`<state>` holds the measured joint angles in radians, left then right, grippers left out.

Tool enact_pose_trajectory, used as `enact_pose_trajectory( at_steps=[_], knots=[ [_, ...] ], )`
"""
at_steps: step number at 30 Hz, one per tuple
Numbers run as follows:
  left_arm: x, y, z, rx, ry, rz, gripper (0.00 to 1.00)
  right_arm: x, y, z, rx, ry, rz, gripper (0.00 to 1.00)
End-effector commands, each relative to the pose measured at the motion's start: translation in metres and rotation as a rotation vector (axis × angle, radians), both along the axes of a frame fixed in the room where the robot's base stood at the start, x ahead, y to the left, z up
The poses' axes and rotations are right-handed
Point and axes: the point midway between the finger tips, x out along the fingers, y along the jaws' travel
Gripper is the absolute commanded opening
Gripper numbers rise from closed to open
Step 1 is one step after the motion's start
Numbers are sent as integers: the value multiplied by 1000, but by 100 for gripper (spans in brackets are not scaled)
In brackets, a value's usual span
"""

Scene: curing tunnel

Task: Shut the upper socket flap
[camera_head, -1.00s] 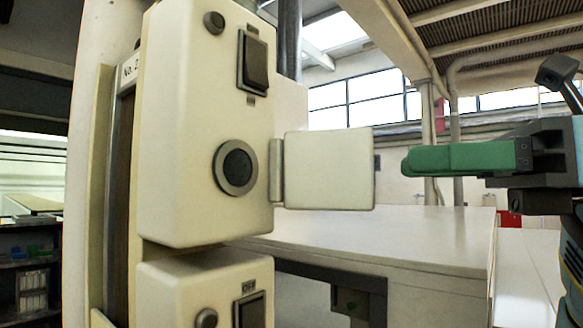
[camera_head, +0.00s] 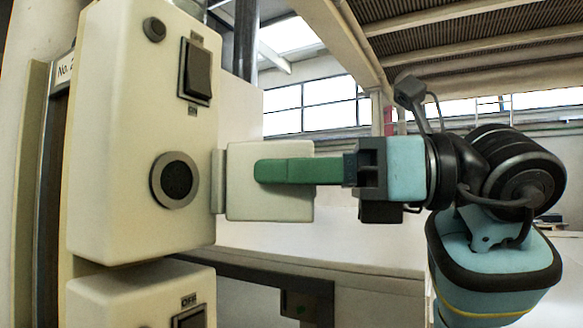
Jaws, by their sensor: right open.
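The upper socket flap (camera_head: 238,188) is a cream square plate. It stands open, hinged at the right edge of the upper cream box (camera_head: 120,130). The round dark socket (camera_head: 175,180) with its grey ring is uncovered on the box face. My right gripper (camera_head: 262,171) comes in from the right, its green fingers pointing left and overlapping the flap in the picture. The fingers line up one behind the other, so the gap between them is hidden. I cannot tell whether they touch the flap. My left gripper is not in view.
A dark rocker switch (camera_head: 196,70) and a small round knob (camera_head: 154,29) sit above the socket. A second cream box (camera_head: 140,300) is just below. A pale bench-like surface (camera_head: 330,247) lies behind the flap.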

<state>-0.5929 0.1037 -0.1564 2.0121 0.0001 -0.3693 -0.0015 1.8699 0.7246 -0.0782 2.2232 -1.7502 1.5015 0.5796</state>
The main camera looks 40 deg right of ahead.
Motion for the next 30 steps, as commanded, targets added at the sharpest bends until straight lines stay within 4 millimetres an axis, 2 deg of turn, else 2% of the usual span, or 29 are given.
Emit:
enact_pose_trajectory(
  at_steps=[10,21,30],
  knots=[
    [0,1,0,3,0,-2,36,3,3,0,0,0,-1,49],
    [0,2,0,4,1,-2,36,4,2,0,1,1,-3,1],
    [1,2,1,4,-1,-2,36,6,3,1,2,1,-7,0]
  ],
)
